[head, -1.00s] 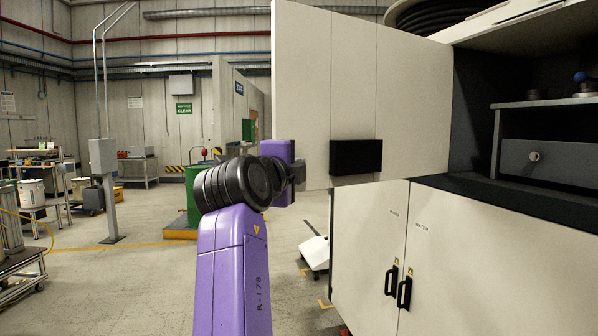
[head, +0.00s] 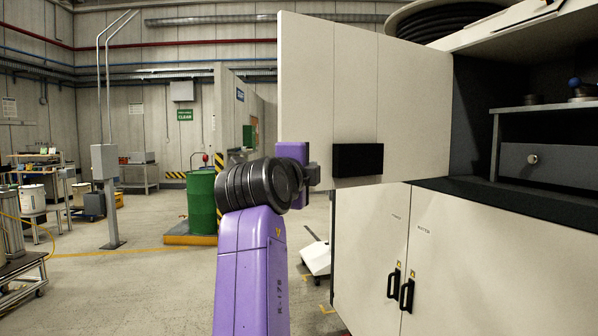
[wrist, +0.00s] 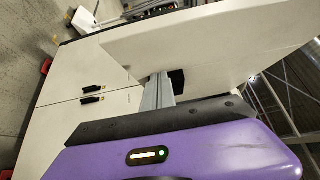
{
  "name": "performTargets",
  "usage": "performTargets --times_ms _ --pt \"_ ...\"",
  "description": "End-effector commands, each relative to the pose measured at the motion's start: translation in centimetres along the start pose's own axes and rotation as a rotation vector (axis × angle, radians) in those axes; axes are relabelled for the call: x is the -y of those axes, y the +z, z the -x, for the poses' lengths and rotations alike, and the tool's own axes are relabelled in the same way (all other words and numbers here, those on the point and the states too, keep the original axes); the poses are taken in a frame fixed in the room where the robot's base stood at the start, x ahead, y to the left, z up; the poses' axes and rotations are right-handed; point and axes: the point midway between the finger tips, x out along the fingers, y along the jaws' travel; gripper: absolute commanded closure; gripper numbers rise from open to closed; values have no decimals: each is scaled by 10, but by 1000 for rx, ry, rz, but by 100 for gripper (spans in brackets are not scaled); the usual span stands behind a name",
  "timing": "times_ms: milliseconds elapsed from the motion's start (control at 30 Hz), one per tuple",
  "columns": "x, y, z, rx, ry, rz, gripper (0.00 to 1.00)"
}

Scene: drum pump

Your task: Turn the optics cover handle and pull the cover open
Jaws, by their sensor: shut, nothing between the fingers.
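The optics cover, a large pale panel (head: 330,90), stands swung open from the upper cabinet and shows a face with a black box (head: 358,160) on it. The cover also fills the upper right of the wrist view (wrist: 215,40). My gripper (head: 314,175) is at the panel's lower left part, shut and empty. In the wrist view its grey fingers (wrist: 157,92) are together close to the panel, beside a dark part (wrist: 177,80). I cannot tell whether they touch it. The cover's turning handle is not clearly visible.
The open compartment at right holds a shelf and a grey drawer (head: 550,160) with a round knob. Below are closed white doors (head: 370,240) with black handles (head: 407,295). A green drum (head: 202,200) stands behind my arm.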

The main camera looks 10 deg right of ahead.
Motion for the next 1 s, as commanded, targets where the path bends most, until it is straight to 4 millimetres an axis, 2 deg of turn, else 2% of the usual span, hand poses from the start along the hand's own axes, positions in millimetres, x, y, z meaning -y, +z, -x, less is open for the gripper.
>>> performTargets --times_ms 67,700,867,1000 --pt "-2 -7 -2 -2 1 1 100" --pt "-1 40 77 0 1 1 100" --pt "0 44 83 -2 0 25 100" --pt "10 51 85 25 -44 137 100"
